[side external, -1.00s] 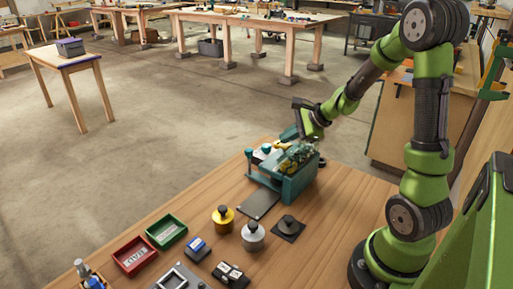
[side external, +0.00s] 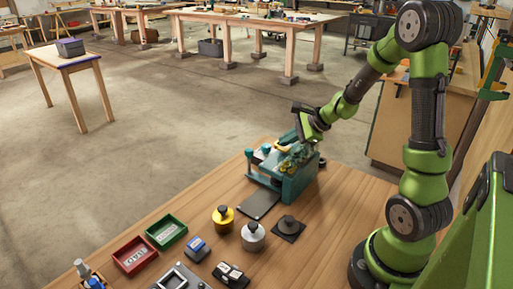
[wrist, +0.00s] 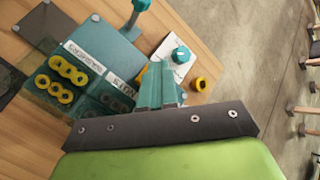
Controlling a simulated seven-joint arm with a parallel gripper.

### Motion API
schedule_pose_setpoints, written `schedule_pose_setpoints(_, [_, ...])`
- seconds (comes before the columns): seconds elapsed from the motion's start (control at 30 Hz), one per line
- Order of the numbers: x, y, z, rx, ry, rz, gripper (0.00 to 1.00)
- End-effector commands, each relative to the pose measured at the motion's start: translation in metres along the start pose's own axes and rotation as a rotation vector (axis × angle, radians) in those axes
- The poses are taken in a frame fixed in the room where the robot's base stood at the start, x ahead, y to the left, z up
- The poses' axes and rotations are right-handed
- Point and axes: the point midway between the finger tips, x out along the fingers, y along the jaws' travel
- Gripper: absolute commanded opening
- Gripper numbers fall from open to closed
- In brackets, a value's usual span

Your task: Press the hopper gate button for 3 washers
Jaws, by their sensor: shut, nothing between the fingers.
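The teal hopper (side external: 295,182) stands at the far end of the wooden bench. In the wrist view its bins (wrist: 82,85) show yellow washers (wrist: 68,70) in one and dark pieces, apparently nuts, in the other. Upside-down labels seem to read WASHERS and NUTS. A white plate (wrist: 172,60) with a round teal knob (wrist: 181,55) lies beside the hopper; I cannot tell if this is the gate button. My gripper (wrist: 158,72) is shut and empty, its teal fingers over the area between bins and plate. It also shows above the hopper in the side view (side external: 299,128).
A yellow ring (wrist: 198,84) lies by the plate's edge. A dark plate (side external: 259,204) lies before the hopper. Nearer are a gold weight (side external: 223,218), a silver weight (side external: 253,237), a green tray (side external: 166,231) and a red tray (side external: 134,256).

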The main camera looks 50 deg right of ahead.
Motion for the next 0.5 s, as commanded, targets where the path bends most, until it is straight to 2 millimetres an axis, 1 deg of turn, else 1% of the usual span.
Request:
schedule_pose_setpoints(0.37, [0.0010, 0.0020, -0.0018, 0.001, 0.003, 0.004, 0.00])
schedule_pose_setpoints(0.5, [-0.0030, -0.0010, 0.0012, -0.001, 0.002, 0.003, 0.00])
